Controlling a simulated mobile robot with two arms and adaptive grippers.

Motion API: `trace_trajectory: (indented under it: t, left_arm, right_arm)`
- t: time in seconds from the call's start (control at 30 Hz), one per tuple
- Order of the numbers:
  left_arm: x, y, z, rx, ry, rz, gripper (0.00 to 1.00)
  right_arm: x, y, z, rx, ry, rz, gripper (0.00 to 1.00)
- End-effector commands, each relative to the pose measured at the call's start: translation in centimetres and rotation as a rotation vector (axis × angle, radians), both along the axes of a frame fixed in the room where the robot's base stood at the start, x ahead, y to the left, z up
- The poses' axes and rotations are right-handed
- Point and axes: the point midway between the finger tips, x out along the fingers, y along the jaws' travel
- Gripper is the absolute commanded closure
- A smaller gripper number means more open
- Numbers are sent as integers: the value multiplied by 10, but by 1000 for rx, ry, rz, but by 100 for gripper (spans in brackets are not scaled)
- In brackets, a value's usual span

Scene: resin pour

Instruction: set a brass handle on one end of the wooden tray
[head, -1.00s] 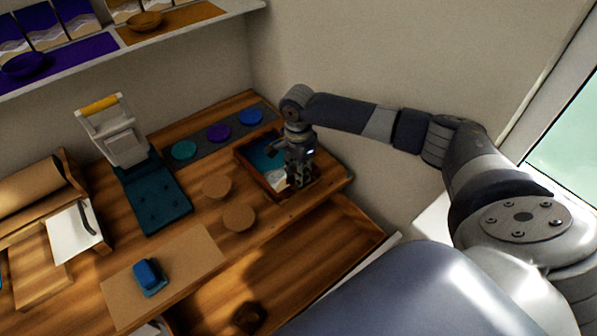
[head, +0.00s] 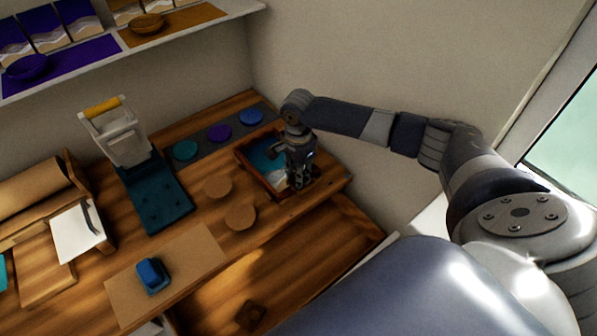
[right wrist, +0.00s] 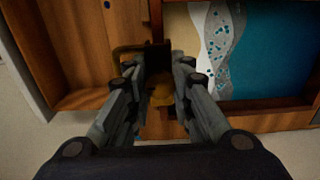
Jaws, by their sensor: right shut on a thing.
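The wooden tray (head: 246,161) sits at the right end of the workbench, with a blue, white and grey resin picture inside. In the right wrist view the tray (right wrist: 262,122) fills the upper right. My right gripper (head: 299,186) points down at the tray's near right end. In the right wrist view my right gripper (right wrist: 160,88) is shut on a brass handle (right wrist: 161,96), seen partly between the fingers beside the tray's end wall. The fingers hide much of the handle, so I cannot tell whether it touches the tray. My left gripper is not in view.
An open drawer (head: 322,243) juts out below the bench front, holding a small dark piece (head: 250,315). Cork discs (head: 240,216), coloured discs on a grey strip (head: 221,132) and a press with a yellow handle (head: 101,104) stand left of the tray.

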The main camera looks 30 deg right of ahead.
Motion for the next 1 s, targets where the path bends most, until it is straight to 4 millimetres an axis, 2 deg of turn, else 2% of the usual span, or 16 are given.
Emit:
trace_trajectory:
  t: [1.0]
  left_arm:
    - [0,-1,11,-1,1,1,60]
  right_arm:
    - [0,0,-13,0,-1,0,100]
